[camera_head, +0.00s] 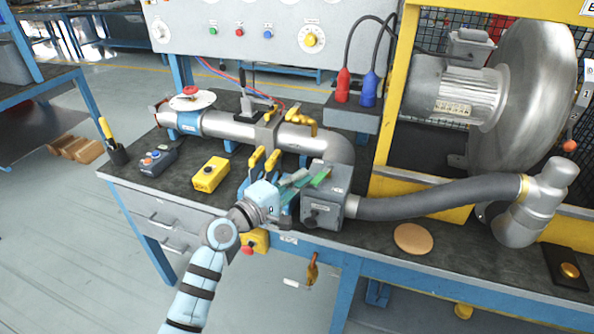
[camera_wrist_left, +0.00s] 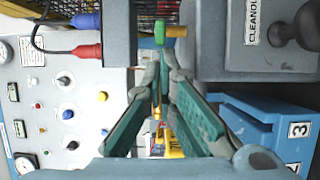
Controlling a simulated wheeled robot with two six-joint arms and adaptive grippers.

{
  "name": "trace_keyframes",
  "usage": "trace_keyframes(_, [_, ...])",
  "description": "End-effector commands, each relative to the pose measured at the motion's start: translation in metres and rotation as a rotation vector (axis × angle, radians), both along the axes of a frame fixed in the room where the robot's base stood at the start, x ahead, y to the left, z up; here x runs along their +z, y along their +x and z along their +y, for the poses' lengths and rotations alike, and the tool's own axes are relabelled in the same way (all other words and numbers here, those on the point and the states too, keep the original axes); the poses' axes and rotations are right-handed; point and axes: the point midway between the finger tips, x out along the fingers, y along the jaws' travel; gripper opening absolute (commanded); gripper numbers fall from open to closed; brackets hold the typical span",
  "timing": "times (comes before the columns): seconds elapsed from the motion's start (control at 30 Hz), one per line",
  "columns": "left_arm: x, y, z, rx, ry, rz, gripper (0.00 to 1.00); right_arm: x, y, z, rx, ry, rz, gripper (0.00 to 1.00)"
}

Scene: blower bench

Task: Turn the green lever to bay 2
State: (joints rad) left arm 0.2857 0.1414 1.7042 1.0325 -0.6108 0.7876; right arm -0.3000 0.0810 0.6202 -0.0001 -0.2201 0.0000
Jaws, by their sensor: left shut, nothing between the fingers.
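The green lever (camera_head: 321,178) sits on top of the grey box at the end of the flexible hose. In the left wrist view the green lever's tip (camera_wrist_left: 160,32) shows just beyond my fingertips, with a gap that looks small; I cannot tell whether they touch. My left gripper (camera_head: 303,177) is shut and empty, beside the box's left side and pointing toward the lever. Its fingers (camera_wrist_left: 157,77) meet at the tips in the left wrist view. A blue block (camera_wrist_left: 255,125) carries labels 3 and 2. My right gripper is in neither view.
The grey box (camera_head: 340,180) joins the grey hose (camera_head: 430,198). Yellow valve handles (camera_head: 264,160) and a metal pipe (camera_head: 228,127) stand behind my gripper. A yellow button box (camera_head: 210,174) is to the left. A round tan disc (camera_head: 413,238) lies on the right bench.

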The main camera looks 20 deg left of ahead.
Motion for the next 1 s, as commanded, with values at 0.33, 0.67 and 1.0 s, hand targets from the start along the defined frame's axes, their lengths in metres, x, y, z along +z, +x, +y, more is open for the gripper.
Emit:
trace_keyframes(0.33, [0.004, -0.012, -0.013, 0.073, 0.001, -0.002, 0.00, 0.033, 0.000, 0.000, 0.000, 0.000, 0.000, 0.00])
trace_keyframes(0.67, [0.003, -0.011, -0.008, 0.071, 0.004, -0.002, 0.00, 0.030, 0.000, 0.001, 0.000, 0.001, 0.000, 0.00])
trace_keyframes(1.0, [0.004, -0.052, 0.035, 0.057, 0.006, 0.001, 0.00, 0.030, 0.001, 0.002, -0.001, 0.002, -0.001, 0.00])
